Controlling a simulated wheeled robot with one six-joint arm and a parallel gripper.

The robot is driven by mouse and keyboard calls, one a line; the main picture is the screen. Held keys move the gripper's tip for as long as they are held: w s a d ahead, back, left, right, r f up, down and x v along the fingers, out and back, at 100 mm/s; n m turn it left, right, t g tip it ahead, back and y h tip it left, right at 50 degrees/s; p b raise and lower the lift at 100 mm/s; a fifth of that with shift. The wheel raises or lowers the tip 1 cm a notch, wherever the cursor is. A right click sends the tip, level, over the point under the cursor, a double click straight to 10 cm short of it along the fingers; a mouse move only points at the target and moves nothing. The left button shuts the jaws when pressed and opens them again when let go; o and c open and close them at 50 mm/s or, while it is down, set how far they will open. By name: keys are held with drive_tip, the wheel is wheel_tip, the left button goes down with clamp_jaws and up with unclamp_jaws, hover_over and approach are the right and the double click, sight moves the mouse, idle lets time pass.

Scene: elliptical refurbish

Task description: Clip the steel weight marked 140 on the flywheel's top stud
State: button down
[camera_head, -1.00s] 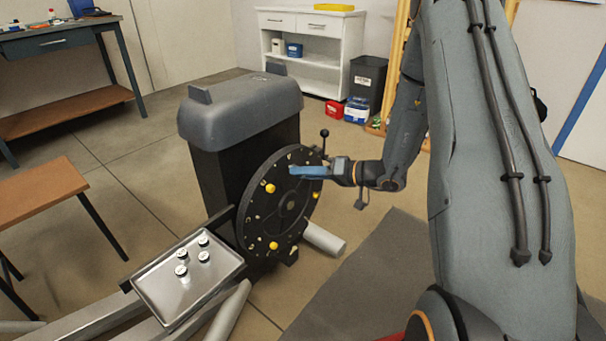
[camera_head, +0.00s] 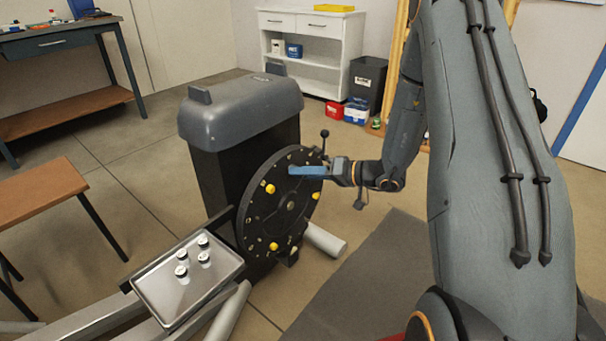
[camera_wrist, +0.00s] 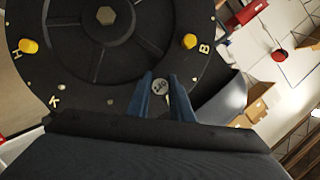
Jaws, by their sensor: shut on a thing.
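The black flywheel (camera_head: 262,218) stands upright on the side of a grey machine in the head view. Its face fills the upper part of the wrist view (camera_wrist: 60,75), with pale letters such as H, B and K. My gripper (camera_head: 296,171) is at the upper part of the flywheel's face, its blue jaws pointing at it. In the wrist view the jaws are shut on a round steel weight (camera_wrist: 158,85), seen against the flywheel's rim. Its marking is too small to read. I cannot tell whether it touches a stud, and the top stud is not clearly visible.
Yellow knobs (camera_head: 270,188) stick out from the flywheel. A metal tray (camera_head: 160,295) left of it holds several small weights (camera_head: 204,257). A black lever with a ball knob (camera_head: 324,133) rises close behind my gripper. Open floor (camera_head: 140,180) lies left of the machine.

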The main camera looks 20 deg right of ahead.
drive_tip(key=shift+w+a, duration=0.25)
drive_tip(key=shift+w, duration=0.1)
idle(0.5)
drive_tip(key=c, duration=1.5)
unclamp_jaws()
drive_tip(key=shift+d, duration=0.1)
drive_tip(key=v, duration=0.7)
drive_tip(key=shift+s+d+r, duration=0.15)
drive_tip(key=shift+s+d, duration=0.05)
drive_tip(key=shift+s, duration=0.05)
drive_tip(key=shift+a, duration=0.1)
